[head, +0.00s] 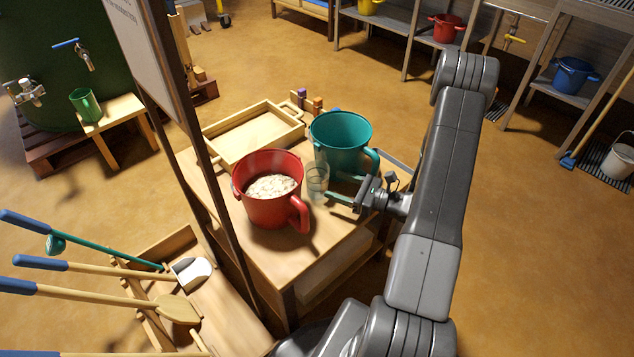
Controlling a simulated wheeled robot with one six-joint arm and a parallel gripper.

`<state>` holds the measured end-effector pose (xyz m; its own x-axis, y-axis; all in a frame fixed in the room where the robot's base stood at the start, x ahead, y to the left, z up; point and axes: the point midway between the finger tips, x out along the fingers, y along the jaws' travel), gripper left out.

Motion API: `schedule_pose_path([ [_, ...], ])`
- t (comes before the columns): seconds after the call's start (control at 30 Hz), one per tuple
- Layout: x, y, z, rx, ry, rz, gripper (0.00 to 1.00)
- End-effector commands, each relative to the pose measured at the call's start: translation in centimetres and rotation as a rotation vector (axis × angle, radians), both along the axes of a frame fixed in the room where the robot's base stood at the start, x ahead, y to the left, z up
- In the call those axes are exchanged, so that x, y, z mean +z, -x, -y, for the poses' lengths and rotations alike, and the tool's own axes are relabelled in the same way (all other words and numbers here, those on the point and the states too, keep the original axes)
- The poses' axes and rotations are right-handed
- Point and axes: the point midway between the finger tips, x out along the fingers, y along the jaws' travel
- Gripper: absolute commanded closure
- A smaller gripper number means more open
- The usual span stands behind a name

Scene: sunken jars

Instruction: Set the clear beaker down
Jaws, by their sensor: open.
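The clear beaker (317,180) stands upright on the wooden table (265,246), between the red pot and the teal pot. My gripper (340,189) is open, with its teal fingers reaching in from the right toward the beaker. The near fingertip ends close to the beaker's right side. I cannot tell whether the fingers touch the glass. The beaker looks clear, and no contents can be made out in it. Its base is close to the red pot's handle, and I cannot tell exactly how it meets the tabletop.
A red pot (252,202) with pale flakes is left of the beaker. A teal pot (340,140) stands behind it. A wooden tray (236,150) lies at the table's back left. A dark post rises at the left. The table's front is clear.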

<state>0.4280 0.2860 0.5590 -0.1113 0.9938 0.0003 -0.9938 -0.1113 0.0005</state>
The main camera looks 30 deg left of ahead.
Motion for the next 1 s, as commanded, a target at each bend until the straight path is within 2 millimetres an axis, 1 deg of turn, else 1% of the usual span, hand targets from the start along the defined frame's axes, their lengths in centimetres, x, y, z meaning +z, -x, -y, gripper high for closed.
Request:
schedule_pose_path([
  [0.2,0.0,0.6,-3.2,0.005,0.0,0.001,0.34],
  [0.3,0.0,0.7,-4.2,0.004,0.0,0.002,0.34],
  [0.4,0.1,0.7,-4.7,0.002,0.0,0.001,0.34],
  [0.6,0.1,0.7,-4.7,0.001,0.0,0.001,0.34],
  [0.67,0.1,0.7,-4.7,0.001,0.0,0.0,0.44],
  [0.7,0.1,0.7,-4.7,0.001,0.0,0.0,0.52],
  [0.73,0.1,0.7,-4.7,0.001,0.0,0.0,0.58],
  [0.8,0.1,0.7,-4.7,0.001,0.0,0.0,0.67],
  [1.0,0.1,0.7,-4.7,0.001,0.0,0.0,0.67],
])
